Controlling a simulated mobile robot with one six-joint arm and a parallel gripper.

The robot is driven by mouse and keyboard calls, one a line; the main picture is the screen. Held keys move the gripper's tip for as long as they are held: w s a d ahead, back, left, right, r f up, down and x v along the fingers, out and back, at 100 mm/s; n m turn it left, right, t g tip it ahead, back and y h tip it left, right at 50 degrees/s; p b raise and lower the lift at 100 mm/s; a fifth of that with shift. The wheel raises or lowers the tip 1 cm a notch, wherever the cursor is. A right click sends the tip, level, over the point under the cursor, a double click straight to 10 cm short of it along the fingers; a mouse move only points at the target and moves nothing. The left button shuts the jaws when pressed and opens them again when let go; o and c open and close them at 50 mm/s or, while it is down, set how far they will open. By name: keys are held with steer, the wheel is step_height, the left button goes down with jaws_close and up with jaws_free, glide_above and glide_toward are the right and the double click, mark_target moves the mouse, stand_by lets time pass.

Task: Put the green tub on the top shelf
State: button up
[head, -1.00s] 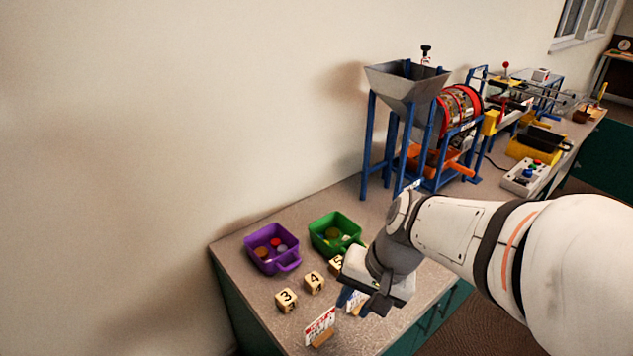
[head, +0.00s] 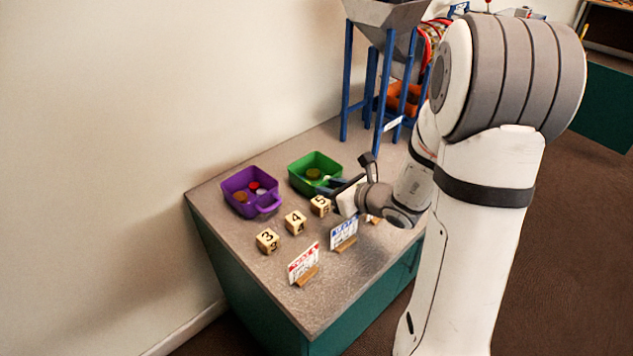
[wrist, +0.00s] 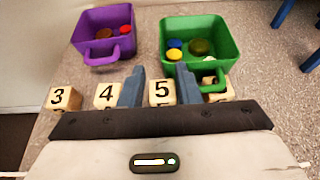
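The green tub (head: 303,184) stands upright on the table with several coloured pieces inside. In the wrist view the green tub (wrist: 190,68) is at upper right, its handle facing my gripper. My gripper (head: 336,187) is at the tub's near right side in the head view, fingers pointing toward it. In the wrist view my gripper (wrist: 160,78) has its two fingers apart with nothing held between them. The right finger overlaps the tub's near left side in the picture; I cannot tell whether they touch. No top shelf is visible.
A purple tub (head: 238,206) with pieces stands left of the green one. Number cubes 3 (head: 268,241), 4 (head: 296,222) and 5 (head: 320,206) line the near side. A red card (head: 303,262) and blue card (head: 343,234) stand in front. A blue-legged hopper (head: 347,80) stands behind.

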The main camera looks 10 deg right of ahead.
mark_target(302, 180)
steer(key=b+x, duration=0.1)
steer(key=x, duration=1.1)
steer(key=shift+s+r, duration=0.1)
jaws_close()
